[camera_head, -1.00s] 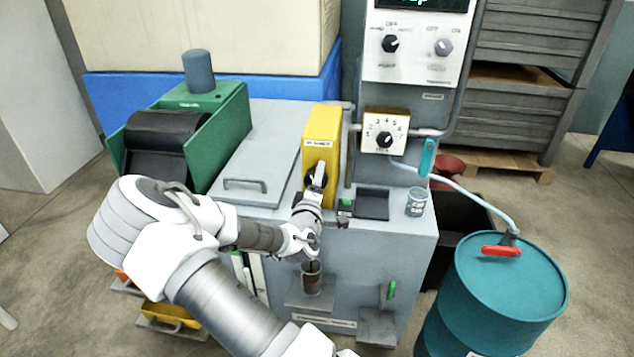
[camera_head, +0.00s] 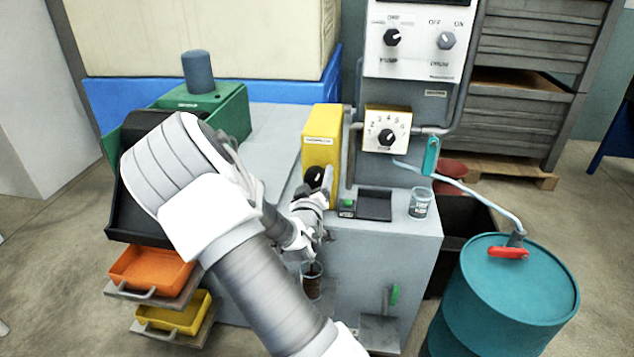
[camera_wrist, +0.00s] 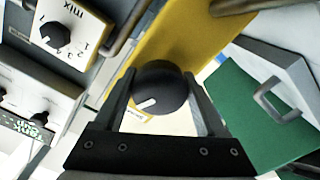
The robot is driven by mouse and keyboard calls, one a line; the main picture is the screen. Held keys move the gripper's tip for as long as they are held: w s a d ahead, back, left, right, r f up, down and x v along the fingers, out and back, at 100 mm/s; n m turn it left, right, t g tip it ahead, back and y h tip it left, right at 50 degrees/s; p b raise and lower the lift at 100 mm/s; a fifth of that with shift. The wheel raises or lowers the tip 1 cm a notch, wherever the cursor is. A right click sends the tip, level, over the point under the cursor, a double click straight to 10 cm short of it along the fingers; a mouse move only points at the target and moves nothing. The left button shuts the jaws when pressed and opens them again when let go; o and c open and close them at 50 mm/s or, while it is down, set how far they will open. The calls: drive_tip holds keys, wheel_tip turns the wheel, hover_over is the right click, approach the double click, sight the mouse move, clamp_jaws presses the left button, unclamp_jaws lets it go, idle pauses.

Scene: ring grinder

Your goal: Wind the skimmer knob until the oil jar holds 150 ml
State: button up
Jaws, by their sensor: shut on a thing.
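The yellow skimmer box (camera_head: 322,140) stands on the grey machine. Its black knob (camera_head: 313,178) is low on its front. In the wrist view the knob (camera_wrist: 161,88) sits between the two fingers, and its white pointer line aims toward the lower left of the picture. My gripper (camera_head: 322,185) is shut on this knob; it fills much of the wrist view (camera_wrist: 160,95). A jar with dark brown contents (camera_head: 312,285) stands below the box on the machine's front, partly hidden by my arm. I cannot read its level or any marks.
A glass jar (camera_head: 420,203) stands on the machine top at right. A white dial panel (camera_head: 387,130) and a control panel (camera_head: 415,45) stand behind. A teal drum (camera_head: 500,300) with a red-handled hose is at right. Orange (camera_head: 150,268) and yellow (camera_head: 175,312) trays sit at left.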

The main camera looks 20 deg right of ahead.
drive_tip(key=shift+m, duration=0.3)
drive_tip(key=o, duration=1.3)
drive_tip(key=p+v, duration=0.7)
drive_tip(key=v, duration=1)
drive_tip(key=shift+s+a, duration=0.2)
